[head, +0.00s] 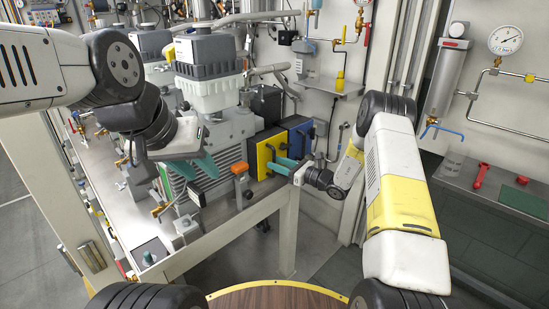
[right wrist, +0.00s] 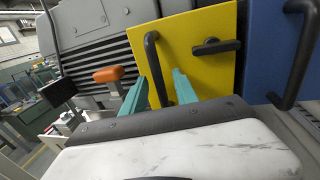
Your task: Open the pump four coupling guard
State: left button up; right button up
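A yellow panel (head: 264,151), apparently the coupling guard, stands upright and flush beside the grey pump (head: 222,140). In the right wrist view the yellow panel (right wrist: 205,75) carries a black bar handle (right wrist: 151,52) and a black lever latch (right wrist: 216,47) lying roughly level. My right gripper (head: 278,167) is in front of the panel. In the right wrist view its teal fingers (right wrist: 160,78) are apart, one on each side of the handle's lower part; I cannot tell whether they touch it. My left gripper (head: 198,168) is open and empty in front of the pump.
A blue panel (right wrist: 274,50) with its own black handle (right wrist: 298,55) stands right of the yellow one. An orange-topped lever (right wrist: 108,75) is to its left. A bench (head: 200,245) with fittings runs below.

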jog(key=shift+x, duration=0.9)
grip_shut()
jog(key=shift+w+d+r, duration=0.1)
jog(key=shift+d, duration=0.05)
dwell(0.6)
